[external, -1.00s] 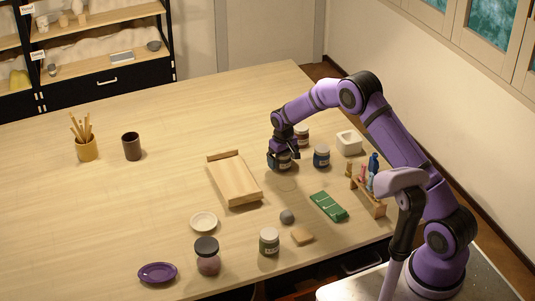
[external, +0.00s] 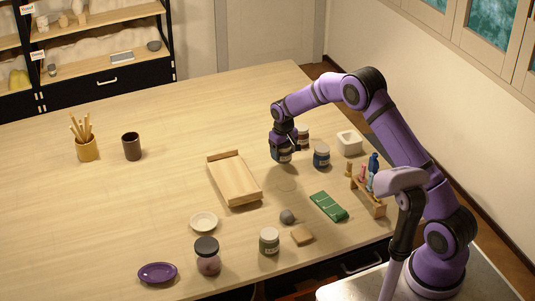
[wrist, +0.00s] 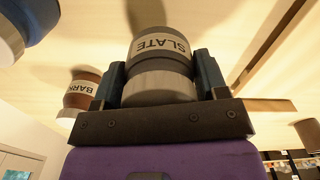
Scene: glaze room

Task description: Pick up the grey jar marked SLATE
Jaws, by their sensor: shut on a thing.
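The grey jar marked SLATE (wrist: 160,62) sits between the two fingers of my gripper (wrist: 162,84) in the wrist view, its label upside down there. My gripper is shut on it, one finger on each side. In the external view my gripper (external: 284,150) holds the jar (external: 284,156) a little above the table, and the fingers and wrist hide most of it.
A jar marked BARK (wrist: 82,95) stands close behind my gripper. A blue jar (external: 321,156) stands just to the right. A wooden tray (external: 251,201) lies to the lower left, and a white square dish (external: 349,142) to the right.

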